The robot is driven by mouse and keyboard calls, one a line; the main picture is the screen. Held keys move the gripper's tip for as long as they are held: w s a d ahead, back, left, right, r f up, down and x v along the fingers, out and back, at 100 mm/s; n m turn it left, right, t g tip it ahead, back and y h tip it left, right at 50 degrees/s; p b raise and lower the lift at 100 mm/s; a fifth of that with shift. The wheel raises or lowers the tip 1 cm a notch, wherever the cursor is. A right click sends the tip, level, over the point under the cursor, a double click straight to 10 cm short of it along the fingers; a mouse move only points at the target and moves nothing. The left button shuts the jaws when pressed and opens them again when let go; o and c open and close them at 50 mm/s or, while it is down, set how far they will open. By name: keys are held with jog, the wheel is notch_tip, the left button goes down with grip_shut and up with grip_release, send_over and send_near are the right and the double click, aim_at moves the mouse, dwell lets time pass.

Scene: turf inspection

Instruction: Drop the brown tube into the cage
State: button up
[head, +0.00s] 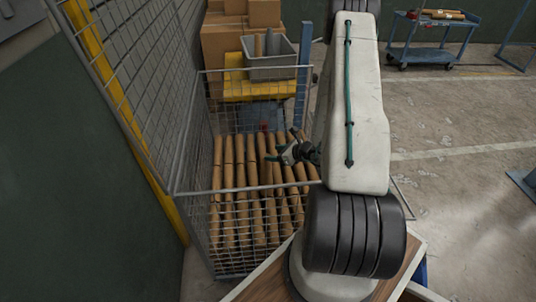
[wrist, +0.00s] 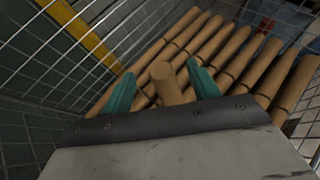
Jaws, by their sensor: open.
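The wire cage (head: 265,188) stands left of my arm in the head view, with several brown tubes (head: 228,170) lying side by side inside it. My gripper (head: 289,153) is over these tubes, inside the cage outline. In the wrist view its two green fingers (wrist: 160,78) are spread apart. One brown tube (wrist: 170,85) shows end-on between the fingers, with gaps to both sides. Its lower part is hidden by the gripper body. More tubes lie in a row beyond it, and the cage mesh (wrist: 60,60) rises on the left.
A tall mesh panel with a yellow post (head: 100,55) stands left of the cage. Behind are cardboard boxes (head: 228,42) and a grey bin (head: 270,72). A blue cart (head: 432,33) with brown tubes stands at the back right. The floor at right is mostly clear.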

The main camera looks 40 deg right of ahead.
jog(key=v, duration=0.7)
jog(key=w+a+r+n+g+y, duration=0.1)
jog(key=w+a+r+n+y, duration=0.25)
jog(key=a+r, duration=0.3)
jog(key=w+a+r+n+g+y, duration=0.1)
jog(key=w+a+r+n+y, duration=0.1)
jog(key=a+r+n, duration=0.45)
jog(key=s+a+r+n+g+y, duration=0.1)
jog(key=s+a+r+n+g, duration=0.2)
jog(key=a+r, duration=0.35)
jog(key=s+a+r+n+g+y, duration=0.1)
jog(key=a+r+n+g, duration=0.2)
jog(key=a+r+n, duration=0.3)
jog(key=s+a+r+n+g+h, duration=0.4)
jog(key=s+a+r+n, duration=0.25)
jog(key=s+r, duration=0.2)
jog(key=s+r+n+h, duration=0.2)
jog(key=s+n+h, duration=0.1)
jog(key=s, duration=0.3)
jog(key=s+d+r+n+t+h, duration=0.1)
jog(key=s+r+n+h, duration=0.2)
jog(key=s+n, duration=0.2)
jog(key=shift+s+d+t, duration=0.2)
jog(key=shift+s+t, duration=0.1)
jog(key=shift+s, duration=0.3)
